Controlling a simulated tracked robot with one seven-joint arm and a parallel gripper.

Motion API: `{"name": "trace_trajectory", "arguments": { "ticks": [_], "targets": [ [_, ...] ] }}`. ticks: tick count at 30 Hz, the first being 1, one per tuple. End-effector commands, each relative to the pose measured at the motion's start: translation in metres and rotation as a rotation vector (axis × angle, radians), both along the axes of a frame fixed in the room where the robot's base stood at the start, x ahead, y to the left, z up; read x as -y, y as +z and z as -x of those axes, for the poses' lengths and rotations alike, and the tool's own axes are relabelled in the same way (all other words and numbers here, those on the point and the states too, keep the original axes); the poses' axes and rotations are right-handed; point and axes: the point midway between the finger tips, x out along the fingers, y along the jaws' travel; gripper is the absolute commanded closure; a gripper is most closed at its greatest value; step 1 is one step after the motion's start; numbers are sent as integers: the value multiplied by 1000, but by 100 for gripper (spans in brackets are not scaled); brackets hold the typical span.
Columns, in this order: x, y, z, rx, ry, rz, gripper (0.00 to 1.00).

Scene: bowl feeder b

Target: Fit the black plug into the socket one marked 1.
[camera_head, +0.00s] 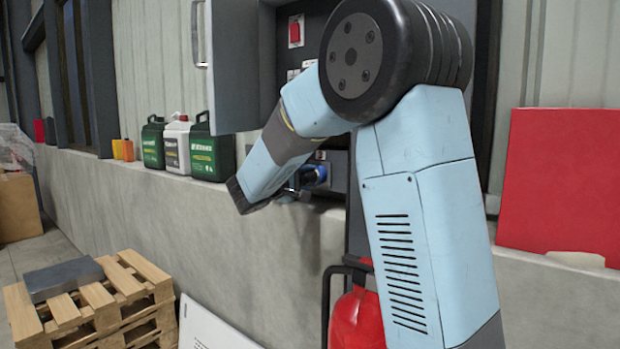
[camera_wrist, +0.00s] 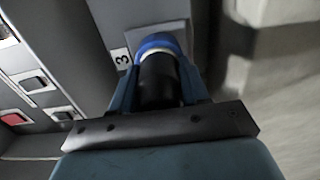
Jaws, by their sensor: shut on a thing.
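In the wrist view my gripper (camera_wrist: 160,88) is shut on the black plug (camera_wrist: 160,78), with one blue finger on each side of its dark body. A pale band and a blue collar (camera_wrist: 157,43) show at the plug's far end, against a grey plate. I cannot tell whether the collar belongs to the plug or a socket, or whether the plug is seated. A label marked 3 (camera_wrist: 121,58) is beside it. In the head view my gripper (camera_head: 290,187) is mostly hidden by my arm, near a blue round part (camera_head: 315,174). No mark 1 is visible.
The grey cabinet (camera_head: 236,66) has an open door. Switches (camera_wrist: 35,82) line the panel's left in the wrist view. Several canisters (camera_head: 176,145) stand on the ledge. A pallet (camera_head: 100,300), a fire extinguisher (camera_head: 358,318) and a red board (camera_head: 560,185) are nearby.

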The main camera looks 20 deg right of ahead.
Motion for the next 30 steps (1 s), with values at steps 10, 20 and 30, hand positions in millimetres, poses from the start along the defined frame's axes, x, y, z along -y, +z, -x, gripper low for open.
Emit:
{"name": "trace_trajectory", "arguments": {
  "ticks": [10, 20, 30],
  "targets": [
    [0, 0, 0, 0, 0, 0, 100],
    [-7, 0, 4, 0, 1, 0, 100],
    [-15, 0, 10, 0, 2, 0, 100]
  ]
}}
